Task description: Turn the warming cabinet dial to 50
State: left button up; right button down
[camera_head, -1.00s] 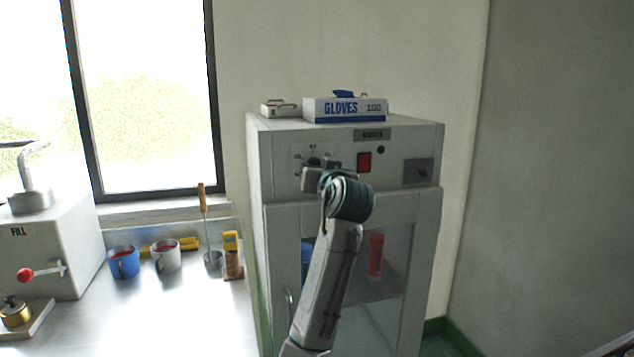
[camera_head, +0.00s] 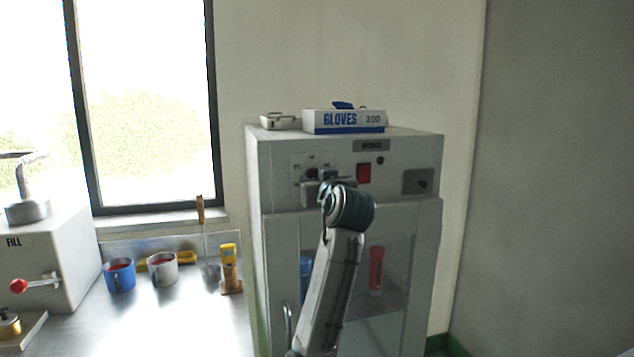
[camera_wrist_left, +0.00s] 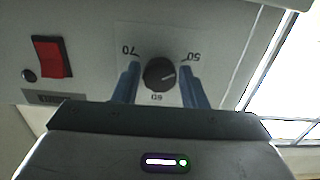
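The warming cabinet (camera_head: 255,180) stands right of the bench, with its control panel at the top front. Its black dial (camera_wrist_left: 160,73) shows in the wrist view, which is upside down, with the marks 70 at left, 60 below and 50 at right. The light pointer line on the dial points right, toward the 50 side. My left gripper (camera_wrist_left: 160,66) has its two blue fingers on either side of the dial, with small gaps showing. In the head view the dial (camera_head: 311,173) is partly visible behind my left gripper (camera_head: 326,176). My right gripper is out of view.
A red switch (camera_head: 363,173) sits beside the dial. A gloves box (camera_head: 345,121) and a small metal box (camera_head: 280,121) lie on top of the cabinet. The bench at left holds a blue mug (camera_head: 120,277), a grey mug (camera_head: 163,269) and a fill machine (camera_head: 45,255).

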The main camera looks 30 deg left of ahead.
pick_arm(q)
jog(key=shift+o, duration=1.3)
jog(key=shift+r, duration=0.1)
jog(key=b+v, duration=0.2)
jog(key=v, duration=0.9)
jog(key=shift+b, duration=0.3)
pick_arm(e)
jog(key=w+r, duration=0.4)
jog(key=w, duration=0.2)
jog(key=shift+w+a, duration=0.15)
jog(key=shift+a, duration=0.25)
pick_arm(q)
jog(key=shift+a, duration=0.1)
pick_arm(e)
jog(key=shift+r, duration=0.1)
